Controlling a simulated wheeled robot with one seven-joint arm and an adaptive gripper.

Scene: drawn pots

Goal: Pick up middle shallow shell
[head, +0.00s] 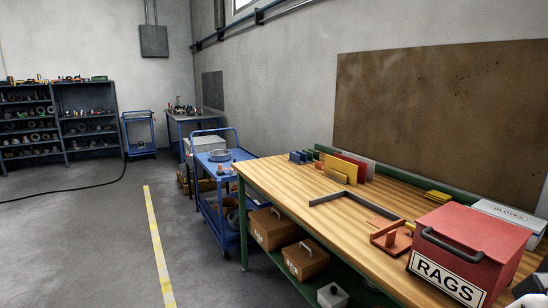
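I cannot make out with certainty any middle shallow shell. A round grey shallow dish or ring (219,155) lies on the top of the blue cart, left of the workbench; its detail is too small to tell. A white and black piece at the lower right corner looks like part of my own arm. My gripper's fingers do not show.
A wooden workbench (290,178) runs along the right, with a red RAGS box (465,245), coloured upright plates (347,168) and a red fixture (391,237). A blue cart (229,226) stands beyond it. Shelves (58,120) stand far left. Floor left of the yellow line is mostly clear.

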